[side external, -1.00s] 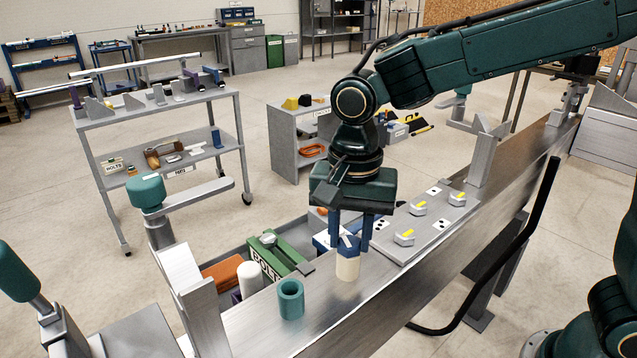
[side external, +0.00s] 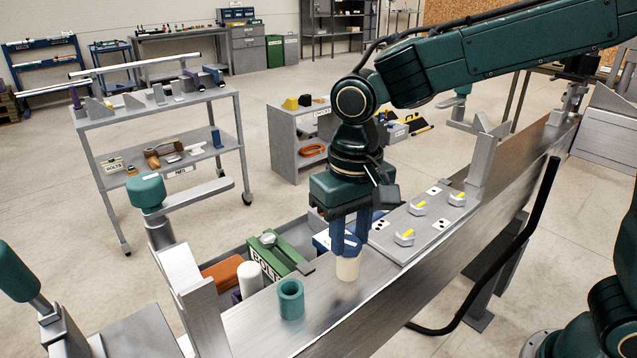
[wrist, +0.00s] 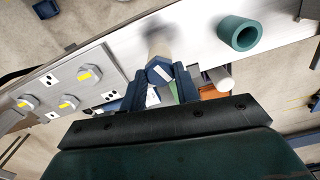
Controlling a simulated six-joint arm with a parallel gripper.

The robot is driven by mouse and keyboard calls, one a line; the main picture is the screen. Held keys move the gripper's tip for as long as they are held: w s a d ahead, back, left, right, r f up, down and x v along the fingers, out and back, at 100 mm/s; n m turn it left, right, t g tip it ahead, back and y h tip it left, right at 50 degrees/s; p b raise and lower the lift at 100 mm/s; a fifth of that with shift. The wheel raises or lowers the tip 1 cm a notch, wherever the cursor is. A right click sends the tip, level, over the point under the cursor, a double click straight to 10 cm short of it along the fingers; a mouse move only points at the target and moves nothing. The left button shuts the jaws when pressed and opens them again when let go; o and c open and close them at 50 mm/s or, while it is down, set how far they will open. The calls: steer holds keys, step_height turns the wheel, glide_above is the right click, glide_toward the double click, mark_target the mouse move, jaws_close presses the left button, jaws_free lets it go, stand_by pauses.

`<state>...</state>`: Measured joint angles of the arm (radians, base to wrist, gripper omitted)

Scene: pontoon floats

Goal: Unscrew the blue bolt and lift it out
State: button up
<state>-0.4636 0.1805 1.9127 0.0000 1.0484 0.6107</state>
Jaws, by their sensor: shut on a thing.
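The blue bolt (side external: 350,244) has a hexagonal head with a white stripe on top, clear in the wrist view (wrist: 159,73). It sits upright at the top of a cream cylinder (side external: 347,269) standing on the grey metal beam (side external: 318,302). My gripper (side external: 350,240) points down over it, its two blue fingers shut on opposite sides of the head. In the wrist view my gripper (wrist: 161,88) also has a finger on either side of the head. The bolt's shank is hidden, and I cannot tell how deep it sits.
A teal hollow cylinder (side external: 291,299) stands left of the cream one. A raised plate (side external: 428,222) with several yellow-striped grey hex heads lies to the right. Behind the beam, a tray holds a green box (side external: 270,258) and a white cylinder (side external: 250,277).

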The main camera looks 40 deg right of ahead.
mark_target(350, 241)
steer(key=shift+n, duration=0.8)
steer(key=shift+n, duration=0.3)
steer(key=shift+n, duration=1)
steer(key=n, duration=0.3)
steer(key=shift+n, duration=0.3)
steer(key=o, duration=0.8)
steer(key=shift+n, duration=0.3)
steer(key=shift+r, duration=0.1)
steer(key=shift+r, duration=2.95)
steer(key=shift+r, duration=0.1)
